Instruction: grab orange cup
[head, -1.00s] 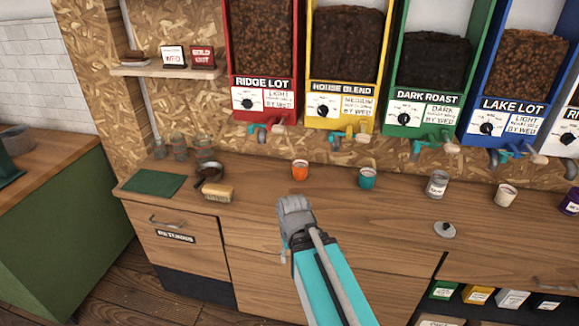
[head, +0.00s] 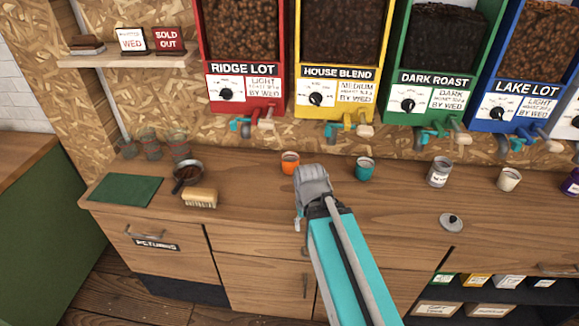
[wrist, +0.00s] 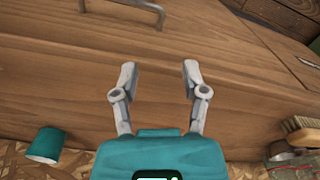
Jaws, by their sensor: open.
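The orange cup (head: 290,163) stands upright on the wooden counter (head: 250,225) in the head view, below the gap between the red and yellow dispensers. I cannot see it in the wrist view. My gripper (head: 312,187) shows just right of the cup and lower in the picture, over the front part of the counter. In the wrist view my gripper (wrist: 160,78) has its two fingers spread apart, with nothing between them but wood behind.
A teal cup (head: 365,169) stands right of the orange cup; it also shows in the wrist view (wrist: 45,145). A brush (head: 200,198), dark pan (head: 187,176) and green mat (head: 124,190) lie left. Dispenser taps (head: 256,122) overhang the back.

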